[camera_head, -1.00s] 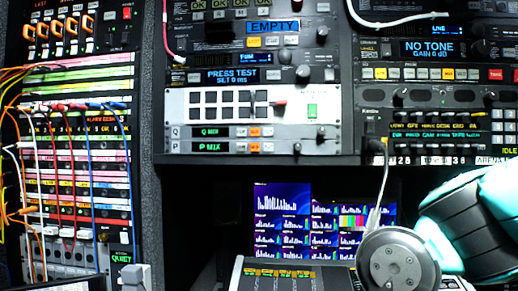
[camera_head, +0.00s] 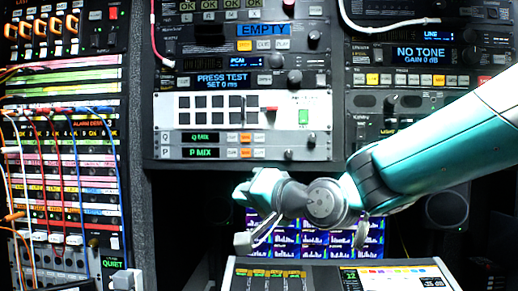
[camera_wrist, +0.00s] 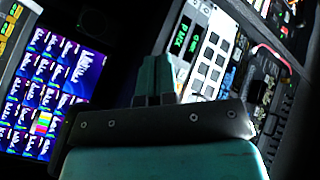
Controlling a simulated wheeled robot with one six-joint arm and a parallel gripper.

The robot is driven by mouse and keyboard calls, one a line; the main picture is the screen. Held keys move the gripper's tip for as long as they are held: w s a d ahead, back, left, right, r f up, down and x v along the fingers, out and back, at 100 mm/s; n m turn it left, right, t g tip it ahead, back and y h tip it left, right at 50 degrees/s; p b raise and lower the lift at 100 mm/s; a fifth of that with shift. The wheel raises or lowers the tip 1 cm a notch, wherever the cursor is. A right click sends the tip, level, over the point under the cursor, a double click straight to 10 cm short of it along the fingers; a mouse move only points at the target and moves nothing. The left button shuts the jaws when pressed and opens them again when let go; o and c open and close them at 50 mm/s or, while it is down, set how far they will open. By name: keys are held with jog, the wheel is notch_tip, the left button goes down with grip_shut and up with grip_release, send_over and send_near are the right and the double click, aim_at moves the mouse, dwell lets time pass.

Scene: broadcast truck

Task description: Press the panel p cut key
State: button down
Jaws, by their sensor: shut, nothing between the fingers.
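The panel P row (camera_head: 172,153) reads P MIX in green on a dark display, below the Q MIX row. To the right of its display are small keys, a white one (camera_head: 232,153), an orange one (camera_head: 246,152) and another pale one; their labels are too small to read, so I cannot tell which is cut. In the wrist view the P display (camera_wrist: 180,35) shows tilted, just right of the fingers. My gripper (camera_head: 240,193) is below the P row in the head view, apart from it. Its teal fingers (camera_wrist: 156,66) are shut and empty.
A white panel with dark square keys (camera_head: 180,109) sits above the Q row. A patchbay with coloured cables (camera_head: 75,190) stands at left. Below are screens (camera_head: 300,240) and a desk console (camera_head: 310,278). The front of the P row is clear.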

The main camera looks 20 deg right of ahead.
aim_at(258, 157)
jog(key=w+d+r+m+t, duration=0.3)
jog(key=r+t, duration=0.1)
jog(key=r, duration=0.2)
jog(key=shift+w+r, duration=0.15)
jog(key=shift+w, duration=0.05)
jog(key=shift+w+d, duration=0.55)
jog(key=shift+w, duration=0.8)
jog(key=shift+w+d, duration=0.55)
jog(key=shift+w, duration=0.8)
jog(key=shift+w+d, duration=0.55)
jog(key=shift+w, duration=0.8)
jog(key=shift+w+d, duration=0.1)
jog(key=shift+w, duration=0.05)
jog(key=shift+w, duration=0.25)
jog(key=shift+w+d, duration=0.2)
jog(key=shift+w, duration=0.05)
jog(key=shift+s+a, duration=0.3)
jog(key=shift+s, duration=0.35)
